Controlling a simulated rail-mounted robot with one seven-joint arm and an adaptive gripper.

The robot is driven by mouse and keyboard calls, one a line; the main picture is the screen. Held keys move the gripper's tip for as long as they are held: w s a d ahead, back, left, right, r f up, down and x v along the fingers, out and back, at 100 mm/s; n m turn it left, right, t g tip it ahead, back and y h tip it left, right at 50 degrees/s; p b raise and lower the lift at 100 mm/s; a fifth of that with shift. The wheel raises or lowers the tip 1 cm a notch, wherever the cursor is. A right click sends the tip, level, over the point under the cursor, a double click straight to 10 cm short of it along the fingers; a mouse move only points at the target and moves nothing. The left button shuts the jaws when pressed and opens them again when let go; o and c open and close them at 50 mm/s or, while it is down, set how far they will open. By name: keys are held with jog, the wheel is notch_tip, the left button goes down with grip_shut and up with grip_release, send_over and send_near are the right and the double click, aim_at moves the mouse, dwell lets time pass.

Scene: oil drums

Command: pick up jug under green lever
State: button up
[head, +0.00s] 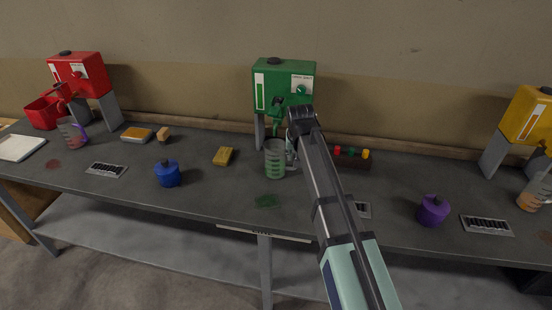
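The green dispenser (284,84) stands at the back middle of the table, with its green lever (277,110) on the lower front. A clear jug (275,160) with green markings or contents stands upright on the table below the lever, its handle on the right side. My gripper (290,138) is at the end of my arm, by the jug's upper right side near the handle. My arm hides part of the gripper and the area right of the jug. I cannot tell whether the fingers touch the jug or are closed.
A red dispenser (78,73) with a jug (71,134) stands left; a yellow dispenser (530,118) with a jug (534,192) stands right. A blue pot (168,174), yellow sponge (223,156), purple pot (432,210) and several coloured caps (352,155) are on the table (210,195).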

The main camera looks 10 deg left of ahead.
aim_at(295, 170)
jog(key=shift+p+x, duration=1)
jog(key=shift+x, duration=1.9)
jog(key=shift+d, duration=0.15)
grip_shut()
